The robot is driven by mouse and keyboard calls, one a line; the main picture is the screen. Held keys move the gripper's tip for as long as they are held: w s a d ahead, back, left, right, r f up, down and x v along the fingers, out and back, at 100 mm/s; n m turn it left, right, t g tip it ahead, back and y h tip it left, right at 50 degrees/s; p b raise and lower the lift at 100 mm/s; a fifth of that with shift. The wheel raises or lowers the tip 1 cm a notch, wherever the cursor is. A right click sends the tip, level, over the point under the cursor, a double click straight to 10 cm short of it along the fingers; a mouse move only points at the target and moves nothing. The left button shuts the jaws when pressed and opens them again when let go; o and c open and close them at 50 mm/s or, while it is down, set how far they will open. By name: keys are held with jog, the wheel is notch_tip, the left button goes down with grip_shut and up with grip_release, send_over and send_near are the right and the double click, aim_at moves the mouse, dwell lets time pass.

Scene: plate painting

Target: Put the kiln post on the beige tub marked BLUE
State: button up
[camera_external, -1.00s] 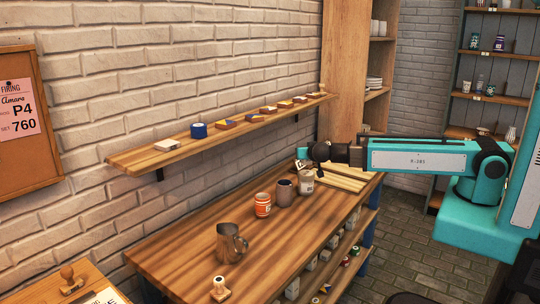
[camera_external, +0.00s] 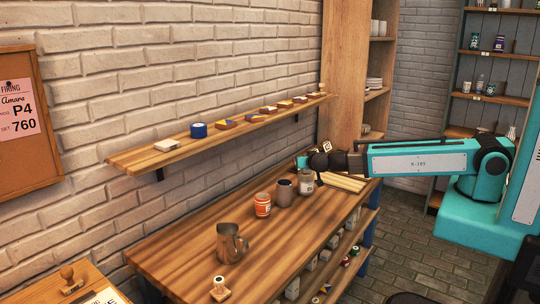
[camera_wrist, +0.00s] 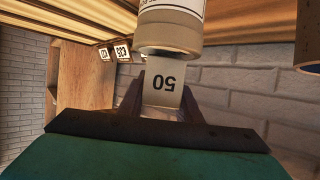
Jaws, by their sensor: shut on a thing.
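The kiln post (camera_wrist: 162,88) is a pale block with an upside-down 50 in the wrist view. My gripper (camera_wrist: 160,100) is shut on it, one dark finger on each side. In the external view my gripper (camera_external: 308,162) is just over the beige tub (camera_external: 305,184), the rightmost of the three tubs. The beige tub (camera_wrist: 170,32) fills the top of the wrist view, its rim at the post's lower end. I cannot tell whether they touch. The tub's marking is not readable. In the external view my gripper mostly hides the post.
A grey tub (camera_external: 283,194) and an orange tub (camera_external: 262,206) stand close by to the left. A metal jug (camera_external: 230,245) is nearer the front. Other numbered white blocks (camera_wrist: 122,53) stand behind. A wall shelf (camera_external: 180,148) runs above the table.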

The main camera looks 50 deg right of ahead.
jog(key=shift+f, duration=0.2)
jog(key=shift+f+b, duration=0.15)
jog(key=shift+b, duration=0.2)
jog(key=o, duration=1.2)
jog(key=shift+c, duration=0.2)
jog(key=shift+r+p, duration=0.25)
jog(key=shift+p, duration=0.25)
jog(key=b+v, duration=0.2)
jog(key=v, duration=0.3)
jog(key=shift+f, duration=0.15)
jog(key=shift+s+a+r, duration=0.15)
jog(key=shift+r, duration=0.1)
jog(key=p+v, duration=0.2)
jog(key=p, duration=0.1)
jog(key=shift+s+a+r+p, duration=0.1)
jog(key=shift+r+p, duration=0.1)
jog(key=shift+p, duration=0.15)
jog(key=shift+p+v, duration=2)
jog(key=shift+p, duration=1.4)
